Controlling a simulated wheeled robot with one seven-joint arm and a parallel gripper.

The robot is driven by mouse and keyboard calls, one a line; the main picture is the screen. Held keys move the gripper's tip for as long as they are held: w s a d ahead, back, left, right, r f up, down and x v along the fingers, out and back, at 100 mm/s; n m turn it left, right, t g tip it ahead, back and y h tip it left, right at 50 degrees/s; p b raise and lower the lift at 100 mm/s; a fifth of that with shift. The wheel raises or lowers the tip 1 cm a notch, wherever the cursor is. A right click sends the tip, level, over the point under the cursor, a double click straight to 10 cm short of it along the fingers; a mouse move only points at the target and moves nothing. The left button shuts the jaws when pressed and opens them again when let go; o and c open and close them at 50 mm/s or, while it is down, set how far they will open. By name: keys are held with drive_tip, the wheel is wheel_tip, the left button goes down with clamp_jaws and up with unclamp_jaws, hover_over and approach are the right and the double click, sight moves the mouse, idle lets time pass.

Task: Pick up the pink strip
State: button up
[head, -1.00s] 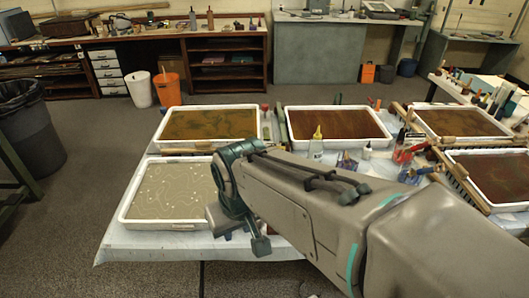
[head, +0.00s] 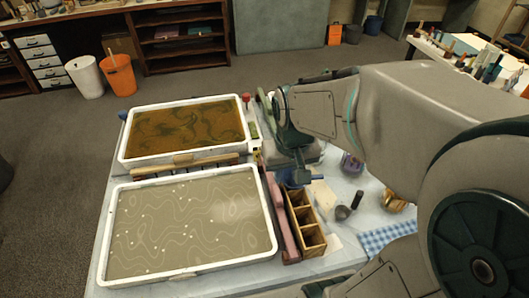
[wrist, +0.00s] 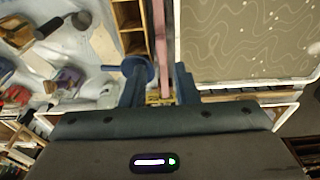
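The pink strip (head: 280,215) is long and narrow. It lies on the table along the right side of the grey marbling tray (head: 271,226), beside a wooden divided box (head: 305,225). The strip also shows in the wrist view (wrist: 160,40), running from the top edge down to the gap between my fingers. My gripper (wrist: 160,82) is open, one finger to each side of the strip's line. I cannot tell how far above the strip the fingers are. In the head view my arm hides the strip's far surroundings.
A tray with brown-orange marbling (head: 182,131) stands behind the grey one, with wooden bars (head: 185,165) between. Small pots and a checked cloth (head: 385,236) lie to the right.

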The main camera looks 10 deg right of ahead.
drive_tip(key=g+p, duration=0.1)
drive_tip(key=g, duration=0.1)
approach(277, 192)
wheel_tip(277, 192, down, 6)
drive_tip(key=shift+s+f, duration=0.2)
drive_tip(key=shift+f, duration=0.05)
drive_tip(key=shift+w+d+f+p, duration=0.1)
drive_tip(key=shift+f+p, duration=0.1)
drive_tip(key=shift+f, duration=1.2)
drive_tip(key=shift+w+d+f+p, duration=0.1)
drive_tip(key=shift+f+p, duration=0.1)
drive_tip(key=shift+f, duration=1.2)
drive_tip(key=c, duration=0.5)
